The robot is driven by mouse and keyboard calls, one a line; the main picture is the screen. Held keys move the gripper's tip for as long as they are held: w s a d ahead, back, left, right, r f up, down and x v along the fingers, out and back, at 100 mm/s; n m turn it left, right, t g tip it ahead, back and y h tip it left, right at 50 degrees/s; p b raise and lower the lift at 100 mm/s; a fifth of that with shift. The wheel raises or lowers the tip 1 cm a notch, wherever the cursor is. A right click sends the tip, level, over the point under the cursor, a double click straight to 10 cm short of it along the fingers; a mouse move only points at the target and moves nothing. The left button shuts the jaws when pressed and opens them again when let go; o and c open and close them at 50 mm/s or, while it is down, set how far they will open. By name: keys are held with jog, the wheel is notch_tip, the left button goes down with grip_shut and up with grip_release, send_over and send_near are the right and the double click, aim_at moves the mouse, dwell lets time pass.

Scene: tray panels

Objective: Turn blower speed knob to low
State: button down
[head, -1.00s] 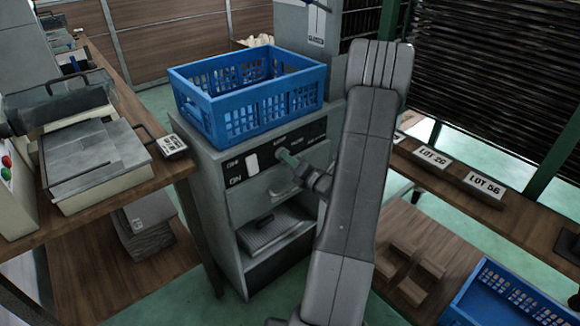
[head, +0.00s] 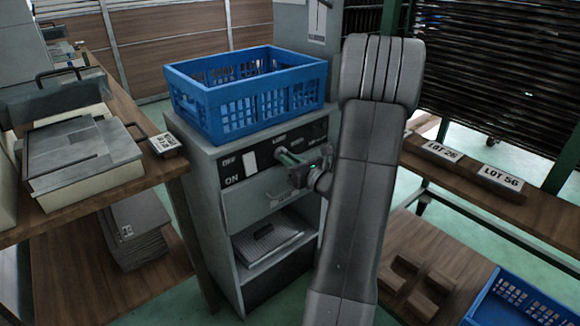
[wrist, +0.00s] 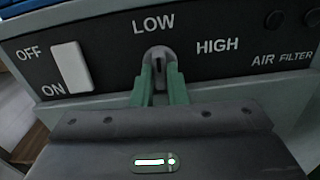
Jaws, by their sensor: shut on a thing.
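The blower speed knob (wrist: 159,54) is on the dark front panel in the wrist view, just below the word LOW, with HIGH to its upper right. Its visible part is small, grey and roughly upright, with a dark slot; the fingers hide part of it. My gripper (wrist: 160,72) is shut on the knob, one green finger on each side. In the head view my gripper (head: 282,155) meets the panel (head: 262,155) of the grey cabinet. The knob itself cannot be made out there.
A white rocker switch (wrist: 71,67) stands between OFF and ON, left of the knob. A blue crate (head: 247,97) sits on the cabinet above the panel. A wooden bench (head: 160,185) is close on the left, and a shelf with lot signs (head: 500,178) on the right.

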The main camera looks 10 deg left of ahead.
jog(key=shift+n+b, duration=0.3)
jog(key=shift+n, duration=0.2)
jog(key=c, duration=1.4)
grip_release()
jog(key=shift+c, duration=0.2)
jog(key=shift+d, duration=0.1)
jog(key=p+v, duration=0.1)
jog(key=v, duration=1.2)
jog(key=shift+s+d+p, duration=0.2)
jog(key=shift+s+p, duration=0.1)
jog(key=shift+p, duration=0.1)
jog(key=b+x, duration=0.1)
jog(key=x, duration=1.2)
jog(key=shift+w+a+b, duration=0.3)
jog(key=shift+b, duration=0.1)
